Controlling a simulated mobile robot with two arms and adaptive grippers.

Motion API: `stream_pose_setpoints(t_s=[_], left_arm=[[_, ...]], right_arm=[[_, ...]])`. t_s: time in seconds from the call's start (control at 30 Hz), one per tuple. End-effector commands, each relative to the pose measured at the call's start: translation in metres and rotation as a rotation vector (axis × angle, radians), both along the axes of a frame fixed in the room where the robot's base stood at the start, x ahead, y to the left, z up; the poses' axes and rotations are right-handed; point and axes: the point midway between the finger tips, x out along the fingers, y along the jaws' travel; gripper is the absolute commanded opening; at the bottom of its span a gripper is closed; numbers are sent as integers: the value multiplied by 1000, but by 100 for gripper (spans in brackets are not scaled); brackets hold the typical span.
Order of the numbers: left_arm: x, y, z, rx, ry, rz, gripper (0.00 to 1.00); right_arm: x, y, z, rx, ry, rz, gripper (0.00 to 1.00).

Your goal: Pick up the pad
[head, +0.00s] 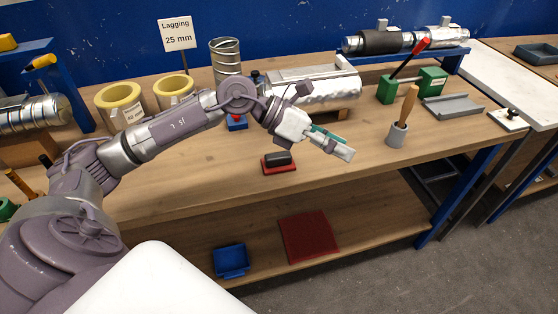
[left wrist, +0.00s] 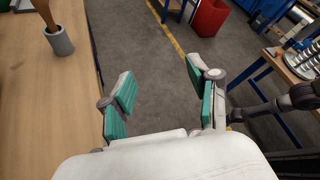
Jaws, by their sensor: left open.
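A small red pad (head: 279,168) with a dark block or grip on its top lies on the wooden bench, below and left of my left gripper. A larger flat dark red pad or mat (head: 308,236) lies on the lower shelf; I cannot tell which is the task's pad. My left gripper (head: 333,143) is above the bench, apart from both. In the left wrist view its green-lined fingers (left wrist: 161,90) are spread, with only floor between them. Neither red piece shows clearly there. My right gripper is not in view.
A grey cup with a wooden-handled tool (head: 397,134) stands right of my left gripper. A foil-wrapped duct (head: 315,88) and yellow rings (head: 120,103) are behind my arm. A blue tray (head: 231,259) is on the lower shelf. The bench front is mostly clear.

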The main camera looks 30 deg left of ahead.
Motion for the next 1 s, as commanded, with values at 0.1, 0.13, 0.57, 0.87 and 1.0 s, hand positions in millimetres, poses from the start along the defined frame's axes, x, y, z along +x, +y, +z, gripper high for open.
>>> stream_pose_setpoints(t_s=[0.1, 0.13, 0.57, 0.87, 1.0], left_arm=[[5, 82, -16, 402, 4, -6, 60], [4, 102, -18, 483, 17, -2, 60], [-1, 187, -41, 818, 122, 43, 60], [14, 174, -87, 815, 120, 44, 60], [17, 172, -95, 815, 118, 44, 60]], right_arm=[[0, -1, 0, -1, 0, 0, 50], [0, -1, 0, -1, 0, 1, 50], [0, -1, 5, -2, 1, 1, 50], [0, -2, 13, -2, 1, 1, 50], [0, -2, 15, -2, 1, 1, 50]])
